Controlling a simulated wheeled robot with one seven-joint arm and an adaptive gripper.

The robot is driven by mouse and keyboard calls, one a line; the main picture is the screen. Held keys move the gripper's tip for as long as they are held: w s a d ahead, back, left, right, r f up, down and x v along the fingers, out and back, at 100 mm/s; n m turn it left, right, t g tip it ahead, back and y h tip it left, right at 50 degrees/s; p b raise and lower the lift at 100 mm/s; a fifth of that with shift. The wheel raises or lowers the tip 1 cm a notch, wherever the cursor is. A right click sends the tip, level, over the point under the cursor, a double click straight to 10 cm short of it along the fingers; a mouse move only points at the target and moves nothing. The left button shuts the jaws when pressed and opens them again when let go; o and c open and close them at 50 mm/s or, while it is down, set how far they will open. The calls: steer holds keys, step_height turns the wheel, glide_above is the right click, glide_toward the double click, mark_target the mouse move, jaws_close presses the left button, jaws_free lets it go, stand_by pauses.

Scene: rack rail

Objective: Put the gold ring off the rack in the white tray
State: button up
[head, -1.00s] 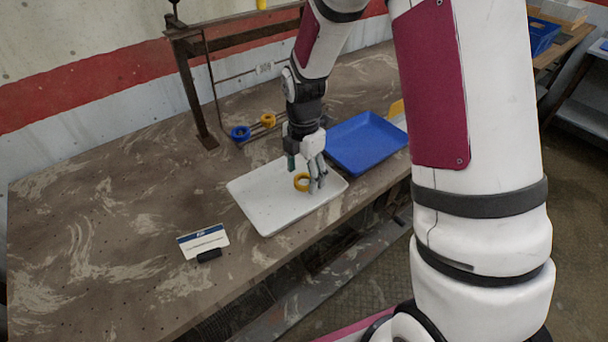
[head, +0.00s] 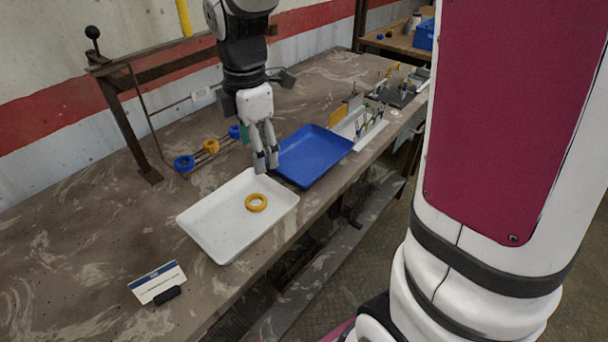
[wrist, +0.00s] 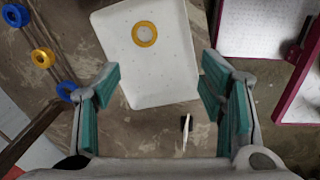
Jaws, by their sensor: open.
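A gold ring (head: 256,202) lies flat in the white tray (head: 212,236), toward its right side. The wrist view shows the same ring (wrist: 144,34) inside the white tray (wrist: 155,85). My gripper (head: 266,165) is above and beyond the ring in the head view, apart from it. In the wrist view its fingers (wrist: 158,95) are spread wide with nothing between them. On the rack rails, another gold ring (head: 211,146) sits between a blue ring (head: 184,163) and a second blue ring (head: 234,131).
A blue tray (head: 318,160) lies just right of the white tray. A card in a black holder (head: 157,284) stands at the front left. A rusty post (head: 130,130) rises behind the rails. Several small items stand farther right along the table.

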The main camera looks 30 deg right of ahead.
steer(key=s+r+m+t, duration=0.1)
steer(key=s+r+m, duration=0.2)
steer(key=s+m, duration=0.6)
steer(key=s+r+m+t, duration=0.2)
steer(key=s+r+m, duration=0.2)
steer(key=s+m, duration=0.5)
steer(key=shift+s, duration=1.25)
steer(key=shift+d, duration=0.1)
steer(key=shift+r, duration=0.2)
